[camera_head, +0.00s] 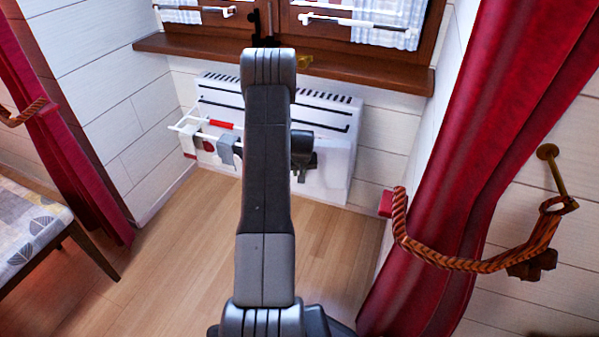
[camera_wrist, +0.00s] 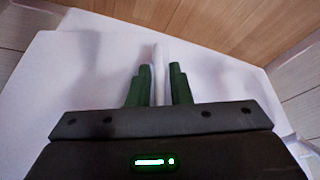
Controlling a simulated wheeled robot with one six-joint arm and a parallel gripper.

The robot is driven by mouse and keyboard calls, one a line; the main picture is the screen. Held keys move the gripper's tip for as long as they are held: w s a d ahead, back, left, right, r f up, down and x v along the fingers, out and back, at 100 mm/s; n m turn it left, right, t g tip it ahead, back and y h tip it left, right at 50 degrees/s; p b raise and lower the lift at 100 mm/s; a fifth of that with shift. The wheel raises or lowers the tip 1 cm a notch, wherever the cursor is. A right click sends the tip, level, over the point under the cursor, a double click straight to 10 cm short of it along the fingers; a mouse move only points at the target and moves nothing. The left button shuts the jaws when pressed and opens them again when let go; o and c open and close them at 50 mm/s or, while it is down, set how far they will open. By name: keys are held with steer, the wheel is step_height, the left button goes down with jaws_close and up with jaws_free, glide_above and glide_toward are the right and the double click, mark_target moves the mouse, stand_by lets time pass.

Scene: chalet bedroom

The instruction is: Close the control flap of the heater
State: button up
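The white heater (camera_head: 325,115) stands against the wall under the window, with dark slots along its top. A dark red round part (camera_head: 208,146) shows at its left end, near white bar-like shapes (camera_head: 188,122) and a red strip (camera_head: 221,124). I cannot tell which piece is the control flap. My arm hides the heater's middle. In the wrist view, the two dark green fingers of my gripper (camera_wrist: 160,85) stand a narrow gap apart. A thin white upright piece (camera_wrist: 160,60) shows between them. Whether they touch it is unclear. A white surface (camera_wrist: 90,75) lies behind.
A wooden windowsill (camera_head: 380,75) juts out above the heater. Red curtains hang at left (camera_head: 85,165) and right (camera_head: 470,130), the right one with a rope tie (camera_head: 455,263). A cushioned seat (camera_head: 30,225) stands at left. The wood floor (camera_head: 335,245) before the heater is clear.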

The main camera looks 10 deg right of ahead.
jaws_close()
steer(key=shift+w, duration=0.1)
steer(key=shift+w+d+m, duration=0.15)
steer(key=shift+w+m, duration=0.25)
steer(key=shift+w, duration=0.15)
steer(key=w+m, duration=0.1)
steer(key=w+d+m+h+b, duration=0.1)
steer(key=w, duration=0.1)
steer(key=shift+w+d+r+m, duration=0.15)
steer(key=shift+w+m, duration=0.15)
jaws_free()
